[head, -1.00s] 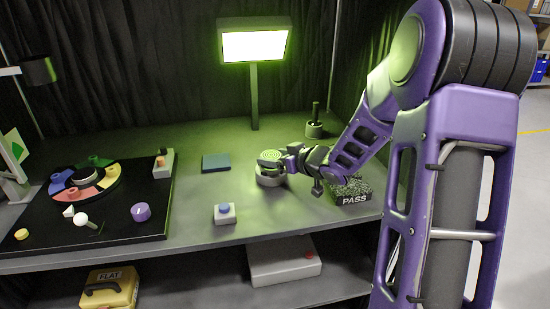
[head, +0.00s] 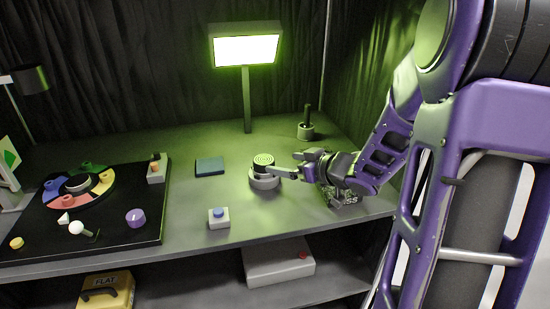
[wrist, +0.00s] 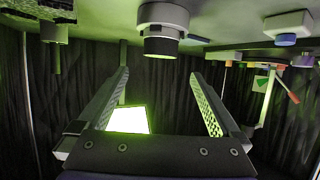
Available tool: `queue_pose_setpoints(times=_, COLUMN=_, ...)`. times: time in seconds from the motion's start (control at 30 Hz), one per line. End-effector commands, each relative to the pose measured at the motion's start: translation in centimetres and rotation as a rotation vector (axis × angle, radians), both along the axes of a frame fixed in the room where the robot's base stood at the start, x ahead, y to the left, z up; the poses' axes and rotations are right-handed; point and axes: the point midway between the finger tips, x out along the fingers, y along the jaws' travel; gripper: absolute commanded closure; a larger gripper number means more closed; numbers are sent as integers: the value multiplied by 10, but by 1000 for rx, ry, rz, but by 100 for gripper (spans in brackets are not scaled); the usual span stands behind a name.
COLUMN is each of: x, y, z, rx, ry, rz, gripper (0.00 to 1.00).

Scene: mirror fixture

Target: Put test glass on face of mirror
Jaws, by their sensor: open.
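The test glass (head: 263,159) is a dark round disc with pale green rings on top. It sits on the grey round mirror fixture (head: 265,180) near the middle of the bench, and the mirror's face is hidden under it. The wrist view is upside down and shows the dark disc (wrist: 160,45) against the grey mount (wrist: 163,14). My gripper (head: 287,164) is open and empty, just right of the disc. In the wrist view its fingers (wrist: 159,75) are spread, with the disc beyond their tips.
A lit lamp (head: 247,50) stands behind. A blue-button box (head: 219,219) is in front, and a dark blue pad (head: 210,167) lies to the left. A black board (head: 110,235) with a coloured ring fills the left side. My arm partly hides the PASS block (head: 345,198).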

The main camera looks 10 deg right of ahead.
Motion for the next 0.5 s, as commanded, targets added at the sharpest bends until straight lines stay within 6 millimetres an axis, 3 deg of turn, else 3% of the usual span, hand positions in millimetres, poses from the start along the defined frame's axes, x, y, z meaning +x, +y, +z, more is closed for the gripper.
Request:
queue_pose_setpoints(times=0.2, x=-23, y=-12, z=12, rx=-1, ry=0, rz=0, gripper=0)
queue_pose_setpoints(times=0.5, x=-27, y=-13, z=12, rx=1, ry=0, rz=2, gripper=0)
